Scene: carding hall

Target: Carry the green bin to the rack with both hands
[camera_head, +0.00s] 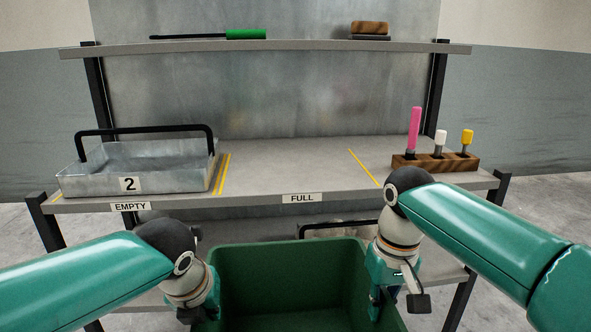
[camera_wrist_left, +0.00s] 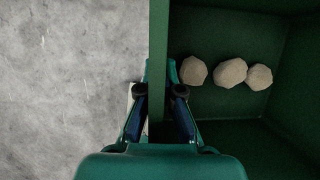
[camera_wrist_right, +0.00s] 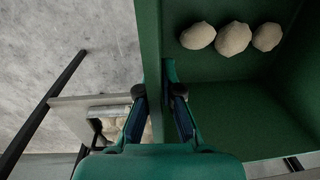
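The green bin (camera_head: 290,265) is in front of the rack at the bottom middle of the head view, its lower part cut off. Three pale lumps lie inside it, seen in the left wrist view (camera_wrist_left: 230,73) and the right wrist view (camera_wrist_right: 233,38). My left gripper (camera_wrist_left: 159,90) is shut on the bin's left wall, one finger on each side. My right gripper (camera_wrist_right: 158,90) is shut on the right wall in the same way. The rack (camera_head: 300,180) has a main shelf labelled EMPTY at left and FULL in the middle; the bin's rim is below its front edge.
A metal tray marked 2 (camera_head: 140,177) with a black handle stands at EMPTY. The FULL area between yellow lines is clear. A wooden block (camera_head: 435,162) with coloured-handled tools stands at right. A green-handled tool (camera_head: 245,34) and a brush (camera_head: 370,29) lie on the top shelf.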

